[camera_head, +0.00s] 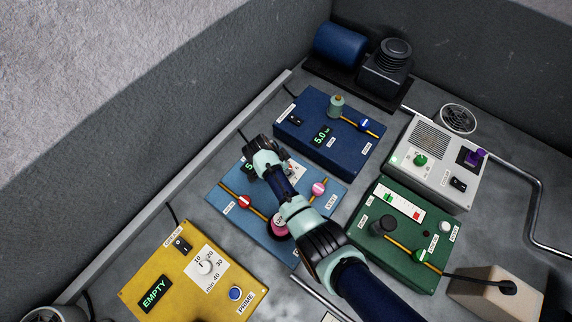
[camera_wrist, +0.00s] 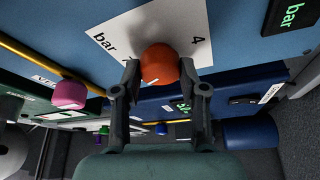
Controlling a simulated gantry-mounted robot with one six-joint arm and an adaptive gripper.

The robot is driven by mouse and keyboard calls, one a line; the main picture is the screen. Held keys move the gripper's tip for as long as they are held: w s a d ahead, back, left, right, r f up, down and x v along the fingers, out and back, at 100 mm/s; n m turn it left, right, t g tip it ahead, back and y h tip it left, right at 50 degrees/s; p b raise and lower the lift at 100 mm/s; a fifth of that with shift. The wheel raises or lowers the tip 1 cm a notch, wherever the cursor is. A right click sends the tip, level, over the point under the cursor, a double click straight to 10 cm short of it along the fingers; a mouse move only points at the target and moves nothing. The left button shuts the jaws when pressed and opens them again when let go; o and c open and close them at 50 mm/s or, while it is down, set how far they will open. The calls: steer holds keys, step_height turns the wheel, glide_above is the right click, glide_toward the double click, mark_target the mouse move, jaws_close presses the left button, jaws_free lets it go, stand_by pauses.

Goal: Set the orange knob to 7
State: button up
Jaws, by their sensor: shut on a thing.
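The orange knob (camera_wrist: 160,62) sits on a white scale card (camera_wrist: 120,35) on the light blue box (camera_head: 228,190). My gripper (camera_wrist: 159,70) is shut on the knob, with one finger on each side of it. A short white mark shows low on the knob. The card shows "bar" at the left and a "4" at the right; its other figures are hidden. In the head view my gripper (camera_head: 282,163) hides the knob and most of the card. The box's green display (camera_head: 249,168) is partly covered, so its reading cannot be made out.
The light blue box also has a red knob (camera_head: 244,202) and a pink knob (camera_head: 319,188) on yellow rails. A dark blue box (camera_head: 292,133) stands behind, a green box (camera_head: 425,275) and a grey box (camera_head: 462,195) at right, and a yellow box (camera_head: 185,300) at front left.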

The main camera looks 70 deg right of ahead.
steer(key=m+b, duration=0.1)
steer(key=m, duration=0.1)
steer(key=m+g+y+b, duration=0.1)
steer(key=m+b, duration=0.1)
steer(key=shift+f+m+y+b, duration=0.15)
steer(key=shift+m+y+b, duration=0.15)
steer(key=shift+m, duration=0.1)
stand_by(0.4)
steer(key=o, duration=1.1)
steer(key=v, duration=1.2)
steer(key=shift+w, duration=0.1)
